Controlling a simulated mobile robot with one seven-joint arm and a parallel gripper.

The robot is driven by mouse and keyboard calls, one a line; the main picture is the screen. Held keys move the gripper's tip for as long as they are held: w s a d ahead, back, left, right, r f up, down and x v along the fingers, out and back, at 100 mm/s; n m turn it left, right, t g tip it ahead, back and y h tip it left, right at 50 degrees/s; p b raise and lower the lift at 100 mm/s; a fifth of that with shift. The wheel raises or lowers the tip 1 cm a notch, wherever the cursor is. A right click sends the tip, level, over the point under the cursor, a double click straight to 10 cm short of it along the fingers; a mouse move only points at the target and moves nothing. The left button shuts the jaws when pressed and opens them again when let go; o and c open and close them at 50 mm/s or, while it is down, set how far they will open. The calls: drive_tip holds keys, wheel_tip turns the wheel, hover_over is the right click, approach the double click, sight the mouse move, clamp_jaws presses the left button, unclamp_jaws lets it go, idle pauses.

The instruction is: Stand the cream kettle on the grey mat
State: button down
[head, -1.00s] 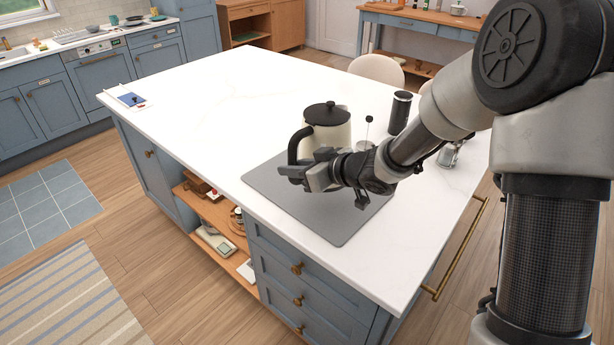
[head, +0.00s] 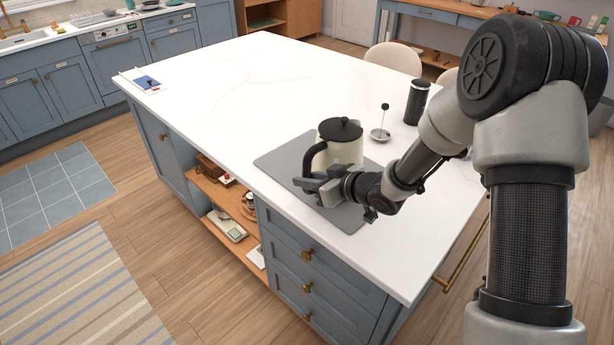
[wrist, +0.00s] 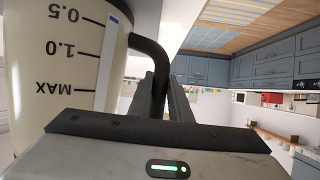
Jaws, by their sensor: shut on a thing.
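The cream kettle (head: 342,150), with a black lid and black handle, is upright over the grey mat (head: 276,160) on the white island. My gripper (head: 314,185) is at the kettle's near left side, shut on its black handle. In the wrist view the kettle's marked cream side (wrist: 65,65) fills the left, and the fingers (wrist: 165,88) close around the handle. My gripper hides the kettle's lower part and base, so I cannot tell whether it touches the mat.
A small metal stand with a black knob (head: 380,134) and a black canister (head: 417,102) stand behind and right of the kettle. A blue-and-white item (head: 146,83) lies at the island's far left corner. The worktop (head: 225,95) between is clear. Pale chairs (head: 393,59) stand behind.

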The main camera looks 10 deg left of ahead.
drive_tip(key=shift+w+r, duration=0.1)
drive_tip(key=shift+r, duration=0.05)
drive_tip(key=c, duration=1.6)
unclamp_jaws()
drive_tip(key=shift+f, duration=0.25)
drive_tip(key=shift+c, duration=0.2)
drive_tip(key=shift+r, duration=0.1)
